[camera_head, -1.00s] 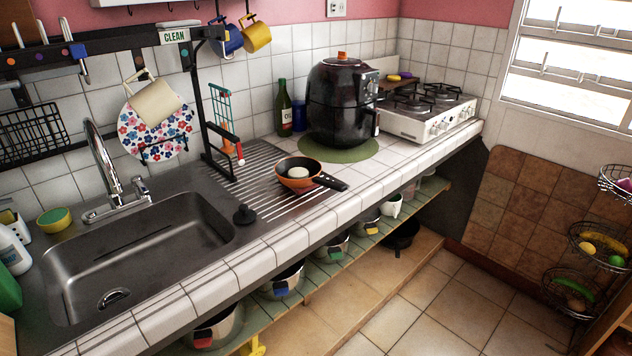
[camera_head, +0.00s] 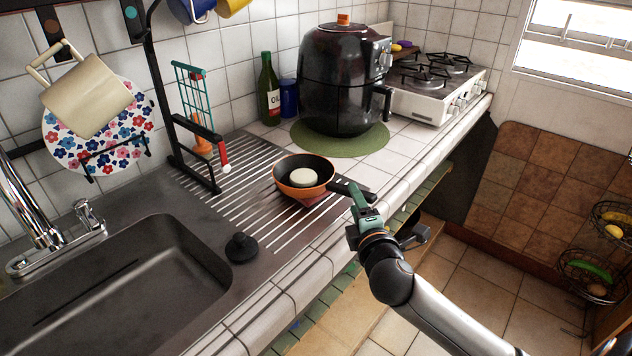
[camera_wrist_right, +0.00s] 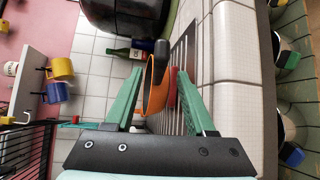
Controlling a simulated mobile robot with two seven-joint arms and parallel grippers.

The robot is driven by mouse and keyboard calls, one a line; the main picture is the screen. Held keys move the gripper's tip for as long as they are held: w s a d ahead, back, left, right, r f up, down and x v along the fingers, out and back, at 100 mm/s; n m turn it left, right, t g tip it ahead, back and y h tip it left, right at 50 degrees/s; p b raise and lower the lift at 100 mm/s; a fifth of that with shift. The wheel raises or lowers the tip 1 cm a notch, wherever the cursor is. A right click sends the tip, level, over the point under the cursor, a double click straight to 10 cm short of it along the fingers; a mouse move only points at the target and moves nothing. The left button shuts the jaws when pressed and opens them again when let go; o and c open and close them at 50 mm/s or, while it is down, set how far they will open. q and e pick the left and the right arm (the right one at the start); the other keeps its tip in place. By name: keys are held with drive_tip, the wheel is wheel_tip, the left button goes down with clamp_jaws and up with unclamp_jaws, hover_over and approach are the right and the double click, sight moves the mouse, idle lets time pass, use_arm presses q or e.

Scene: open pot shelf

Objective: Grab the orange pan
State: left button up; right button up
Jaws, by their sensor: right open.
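The orange pan (camera_head: 291,189) sits on the ribbed drainboard right of the sink, with a white round item (camera_head: 304,178) inside. Its black handle (camera_head: 352,189) points right, toward the counter's front edge. My right gripper (camera_head: 358,192) is at the handle's outer end, its green fingers partly overlapping it in the head view. In the right wrist view the open gripper (camera_wrist_right: 156,75) shows the pan (camera_wrist_right: 153,85) between its spread fingers in the picture. I cannot tell whether the fingers touch the handle. My left gripper is out of view.
A reddish item (camera_head: 314,202) lies under the pan. A black air fryer (camera_head: 340,85) stands on a green mat (camera_head: 310,147) behind it. A black stopper (camera_head: 241,247) is by the sink (camera_head: 205,235). A black rack (camera_head: 168,110) rises to the left.

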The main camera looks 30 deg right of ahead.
sight(347, 194)
drive_tip(key=shift+a+x, duration=0.15)
drive_tip(key=shift+x, duration=0.85)
drive_tip(key=shift+a+x, duration=0.15)
drive_tip(key=shift+x, duration=0.85)
drive_tip(key=shift+a+x, duration=0.2)
drive_tip(key=shift+x, duration=0.85)
drive_tip(key=shift+w, duration=0.15)
clamp_jaws()
drive_tip(key=shift+r, duration=0.15)
